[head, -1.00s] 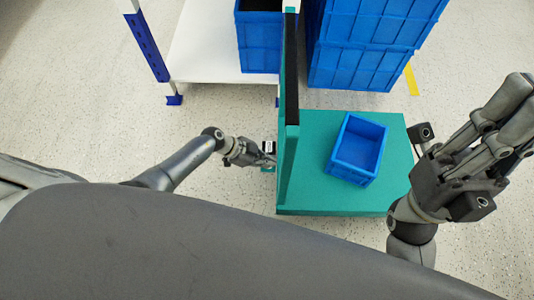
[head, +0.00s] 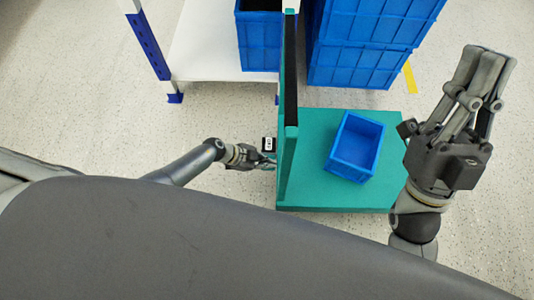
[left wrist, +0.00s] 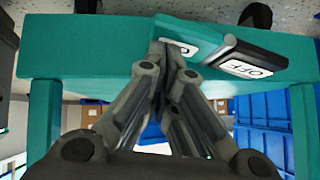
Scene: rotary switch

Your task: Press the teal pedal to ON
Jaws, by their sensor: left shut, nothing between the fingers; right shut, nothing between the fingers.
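In the head view a small dark part with a white label (head: 269,145) shows at the frame's left side. My left gripper (head: 270,162) is shut and empty just below that label. In the left wrist view its fingertips (left wrist: 172,50) are at the white-labelled half and partly cover it; contact is unclear. My right gripper (head: 486,60) is shut and empty, over the floor at right.
A teal cart platform (head: 305,190) carries a small open blue bin (head: 352,150). Stacked blue crates (head: 365,60) stand behind it. A white shelf (head: 205,55) with another blue crate (head: 258,40) is at the back left. The floor at left is clear.

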